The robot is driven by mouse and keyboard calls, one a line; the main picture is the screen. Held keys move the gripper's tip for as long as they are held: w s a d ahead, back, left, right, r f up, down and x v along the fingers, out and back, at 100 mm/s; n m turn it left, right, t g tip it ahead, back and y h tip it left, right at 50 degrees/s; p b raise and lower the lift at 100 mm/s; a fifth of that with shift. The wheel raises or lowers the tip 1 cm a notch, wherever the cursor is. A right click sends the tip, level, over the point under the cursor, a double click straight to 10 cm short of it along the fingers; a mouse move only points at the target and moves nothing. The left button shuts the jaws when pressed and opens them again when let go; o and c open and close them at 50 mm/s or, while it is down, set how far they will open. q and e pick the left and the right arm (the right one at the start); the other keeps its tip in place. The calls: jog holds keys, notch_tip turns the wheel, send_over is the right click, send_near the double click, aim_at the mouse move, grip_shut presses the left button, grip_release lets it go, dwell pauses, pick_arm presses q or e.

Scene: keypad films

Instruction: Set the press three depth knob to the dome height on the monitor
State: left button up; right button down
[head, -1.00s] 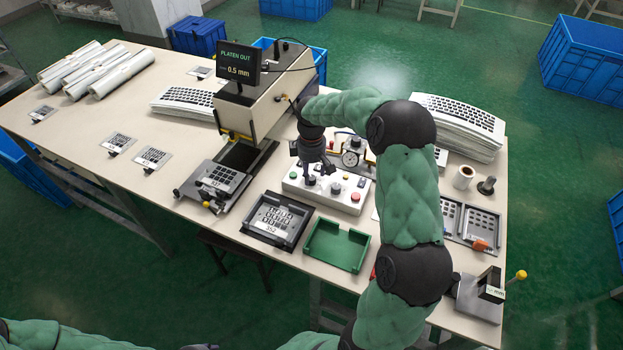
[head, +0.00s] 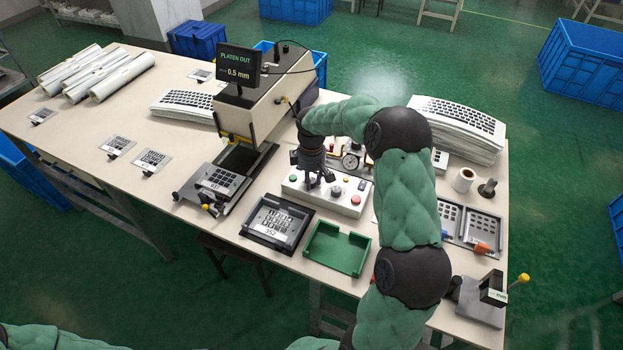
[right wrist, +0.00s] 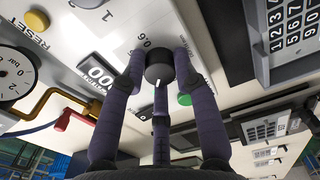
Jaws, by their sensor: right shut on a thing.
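The monitor (head: 238,66) on top of the press (head: 262,105) reads "PLATEN OUT" and "0.5 mm"; a small word before the number is too small to read. My right gripper (head: 318,182) is over the white control box (head: 292,187). In the right wrist view my right gripper (right wrist: 159,62) has its fingers closed around a black knob (right wrist: 158,68) with a white pointer mark. Scale numbers, one looking like 0.6, stand beside the knob. A small dark display (right wrist: 102,74) beside it shows zeros, partly hidden by a finger. My left gripper is not in view.
The box also bears a green button (right wrist: 184,99), a second knob (head: 336,190) and a red button (head: 355,199). A pressure gauge (head: 350,161) stands behind. A dark tray (head: 250,232) and a green tray (head: 335,262) lie in front.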

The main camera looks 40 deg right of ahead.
jog(key=m+p, duration=0.1)
jog(key=m, duration=0.2)
jog(key=shift+m+p, duration=0.4)
jog(key=m+p, duration=0.1)
jog(key=m, duration=0.3)
jog(key=shift+m, duration=0.3)
jog(key=m, duration=0.4)
jog(key=shift+p, duration=0.3)
jog(key=m, duration=0.5)
jog(key=shift+m, duration=0.3)
jog(key=c, duration=0.9)
grip_release()
jog(key=shift+c, duration=0.2)
